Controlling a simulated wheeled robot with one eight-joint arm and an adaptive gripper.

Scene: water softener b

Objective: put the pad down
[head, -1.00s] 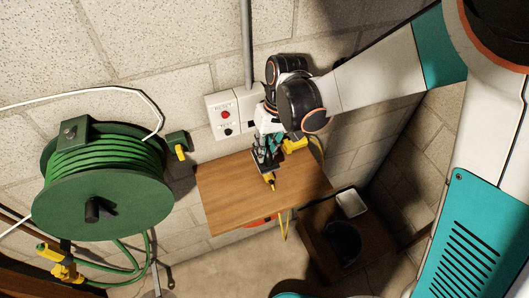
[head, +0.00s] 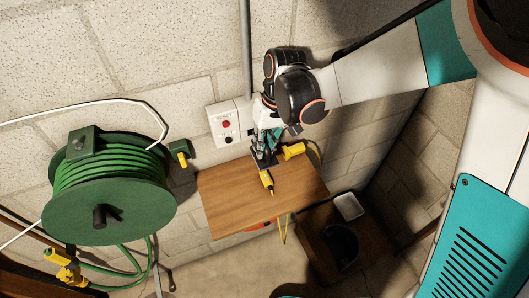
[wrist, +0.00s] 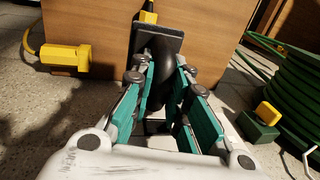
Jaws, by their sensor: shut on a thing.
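The pad is a dark, flat, rectangular piece with a curved black handle. It shows in the head view (head: 258,163) at the wall-side edge of the wooden shelf and in the wrist view (wrist: 160,40). My gripper (head: 263,149) reaches down from the wall side. In the wrist view its teal-lined fingers (wrist: 162,78) are shut around the black handle. The pad lies close over or against the shelf top (head: 225,195); I cannot tell whether it touches. Its underside is hidden.
A yellow and black tool (head: 267,180) lies on the shelf right by the pad. A yellow block-shaped piece (head: 293,150) with a cable is at the shelf's back edge. A switch box (head: 226,122) is on the wall just behind. A green hose reel (head: 110,190) stands left.

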